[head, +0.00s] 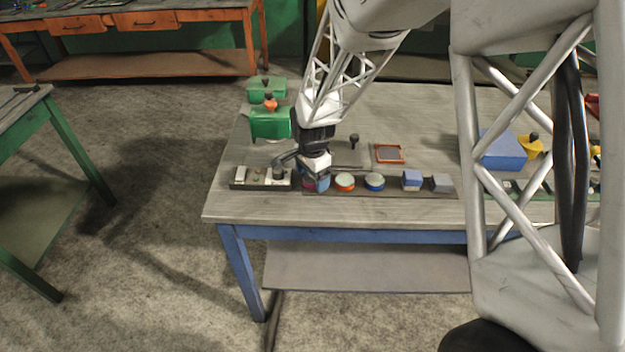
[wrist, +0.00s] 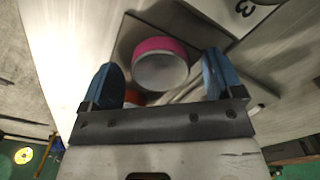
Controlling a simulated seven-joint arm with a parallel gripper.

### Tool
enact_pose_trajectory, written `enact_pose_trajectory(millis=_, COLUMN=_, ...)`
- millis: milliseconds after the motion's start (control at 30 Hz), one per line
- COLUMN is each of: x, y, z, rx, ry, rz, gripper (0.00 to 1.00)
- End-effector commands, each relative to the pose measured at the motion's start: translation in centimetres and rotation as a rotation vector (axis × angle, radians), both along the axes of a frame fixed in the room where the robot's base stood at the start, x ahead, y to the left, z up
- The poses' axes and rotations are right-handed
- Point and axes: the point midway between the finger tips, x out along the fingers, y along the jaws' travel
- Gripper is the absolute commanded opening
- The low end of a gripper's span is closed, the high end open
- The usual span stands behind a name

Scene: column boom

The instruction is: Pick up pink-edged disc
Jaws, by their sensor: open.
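The pink-edged disc (wrist: 160,65) shows in the wrist view with a pale grey face and a bright pink rim. It sits on a dark strip (wrist: 133,38) and lies between the two blue fingers of my gripper (wrist: 161,72). The fingers are spread, with a visible gap on each side of the disc. In the head view my gripper (head: 317,182) is low over the left end of the row of objects. Only a sliver of pink shows there, as the gripper hides most of the disc.
To the right along the strip stand an orange-edged disc (head: 344,183), a blue-edged disc (head: 374,183), a blue block (head: 411,180) and a grey block (head: 442,183). A panel with knobs (head: 250,178) lies close left. Behind are a green box (head: 268,124) and an orange-framed tray (head: 389,153).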

Motion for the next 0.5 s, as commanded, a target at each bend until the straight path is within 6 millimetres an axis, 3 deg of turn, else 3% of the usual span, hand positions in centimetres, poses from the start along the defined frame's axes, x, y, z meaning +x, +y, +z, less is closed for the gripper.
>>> enact_pose_trajectory(millis=300, x=0.00, y=0.00, z=0.02, rx=0.000, ry=0.000, rz=0.000, gripper=0.86)
enact_pose_trajectory(millis=500, x=0.00, y=0.00, z=0.03, rx=0.000, ry=0.000, rz=0.000, gripper=0.57)
